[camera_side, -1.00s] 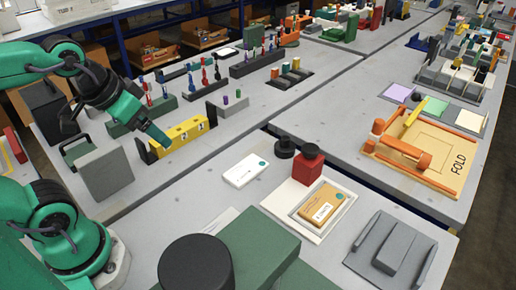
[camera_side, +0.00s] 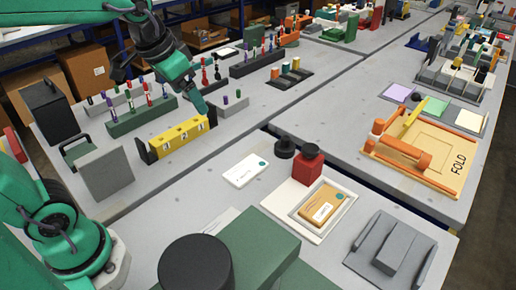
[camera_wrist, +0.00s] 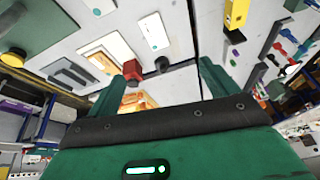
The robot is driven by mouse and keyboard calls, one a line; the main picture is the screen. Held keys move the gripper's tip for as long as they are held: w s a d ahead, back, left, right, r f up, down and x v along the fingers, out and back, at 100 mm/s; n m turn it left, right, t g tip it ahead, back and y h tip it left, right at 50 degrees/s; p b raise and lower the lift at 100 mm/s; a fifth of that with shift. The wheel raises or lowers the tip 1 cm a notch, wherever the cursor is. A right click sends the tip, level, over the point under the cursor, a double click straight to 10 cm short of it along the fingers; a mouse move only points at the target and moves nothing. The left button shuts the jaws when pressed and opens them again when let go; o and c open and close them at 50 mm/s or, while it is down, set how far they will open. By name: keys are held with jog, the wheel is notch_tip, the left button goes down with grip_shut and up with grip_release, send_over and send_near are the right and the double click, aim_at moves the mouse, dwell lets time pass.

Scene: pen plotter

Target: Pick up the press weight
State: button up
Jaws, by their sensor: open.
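The press weight looks to be the red block with a black knob (camera_side: 307,168), upright on a white board.
A round black piece (camera_side: 284,148) stands beside the red block. A tan packet (camera_side: 323,204) lies in front of it on the white board (camera_side: 275,203). A white card (camera_side: 245,171) lies to the left. The yellow block (camera_side: 183,137) and pen racks stand near my gripper.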

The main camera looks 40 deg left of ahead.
jog(key=w+d+m+g, duration=0.1)
jog(key=w, duration=0.8)
jog(key=m+g, duration=0.3)
jog(key=m, duration=0.1)
send_over(285, 138)
jog(key=f, duration=1.8)
jog(key=shift+a+f, duration=0.2)
jog(key=shift+f, duration=0.1)
jog(key=shift+w+d+f, duration=0.1)
jog(key=shift+w+f, duration=0.15)
jog(key=shift+f, duration=0.25)
jog(key=shift+s+d+f, duration=0.1)
jog(key=shift+s+f, duration=0.05)
jog(key=shift+f, duration=3.75)
